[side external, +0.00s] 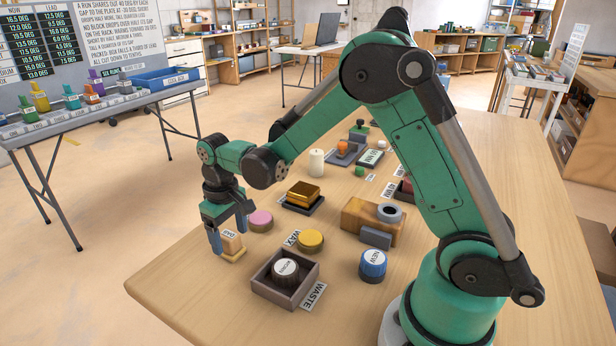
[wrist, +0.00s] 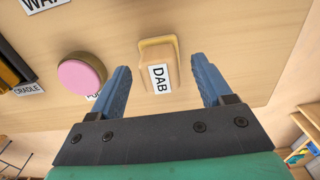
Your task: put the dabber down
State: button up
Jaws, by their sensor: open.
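The dabber (side external: 232,244), a small tan wooden block with a yellowish base, stands on the table near its left edge. In the wrist view the dabber (wrist: 163,52) shows a white DAB label facing me. My gripper (side external: 230,237) is open above the table, its blue fingers pointing down at the dabber. In the wrist view my gripper (wrist: 161,62) has one finger on each side of the dabber, with a visible gap on both sides. I cannot tell how far down the fingers reach along it.
A pink round pad (side external: 260,221) sits just beside the dabber, and a yellow one (side external: 310,240) is farther right. A waste tray (side external: 262,289) holding a dark, white-topped knob stands in front. A gold block (side external: 303,194) and a candle (side external: 317,162) stand behind. The near left table corner is clear.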

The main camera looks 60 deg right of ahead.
aim_at(230, 235)
notch_tip(230, 235, up, 10)
jog(key=r, duration=0.1)
jog(key=s+a+t, duration=0.1)
jog(key=s+t, duration=0.6)
jog(key=s, duration=0.3)
jog(key=shift+s, duration=0.35)
dwell(0.4)
jog(key=shift+o, duration=0.5)
